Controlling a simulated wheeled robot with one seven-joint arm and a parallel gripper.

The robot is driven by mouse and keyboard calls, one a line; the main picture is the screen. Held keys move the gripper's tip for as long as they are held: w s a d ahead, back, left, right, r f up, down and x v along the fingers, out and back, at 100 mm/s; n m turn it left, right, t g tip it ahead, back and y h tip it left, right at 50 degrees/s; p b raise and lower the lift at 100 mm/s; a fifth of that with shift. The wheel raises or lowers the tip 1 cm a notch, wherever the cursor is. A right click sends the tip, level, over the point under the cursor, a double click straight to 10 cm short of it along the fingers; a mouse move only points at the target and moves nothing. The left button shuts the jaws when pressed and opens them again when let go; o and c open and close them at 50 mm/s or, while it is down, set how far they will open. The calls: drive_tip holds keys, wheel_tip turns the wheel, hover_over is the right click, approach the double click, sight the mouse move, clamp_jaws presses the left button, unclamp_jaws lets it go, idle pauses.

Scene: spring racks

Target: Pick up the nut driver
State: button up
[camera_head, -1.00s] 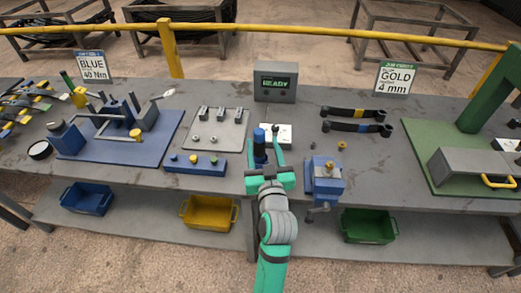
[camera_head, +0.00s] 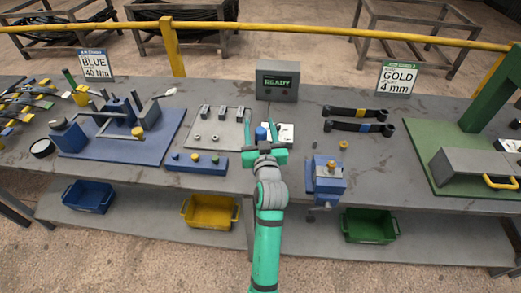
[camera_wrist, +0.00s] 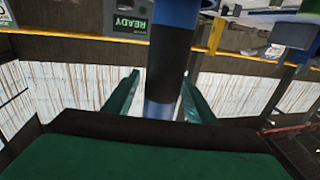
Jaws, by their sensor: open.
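The nut driver, with a blue top (camera_head: 261,133), stands upright near the middle front of the bench; its lower part is hidden behind my gripper. In the wrist view it is an upright rod (camera_wrist: 170,50) with blue and black sections. My gripper (camera_head: 258,128) is open, with one green finger on each side of the nut driver. In the wrist view the driver stands between the two fingers (camera_wrist: 160,88). A gap shows on the left; I cannot tell whether the right finger touches it.
A blue vise (camera_head: 325,178) stands right of my gripper, and a blue block with knobs (camera_head: 196,164) is to the left. A grey rack plate (camera_head: 232,140) and a READY box (camera_head: 277,80) are behind. Black bars (camera_head: 345,126) lie at the back right.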

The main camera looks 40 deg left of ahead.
clamp_jaws()
drive_tip(key=shift+r, duration=0.1)
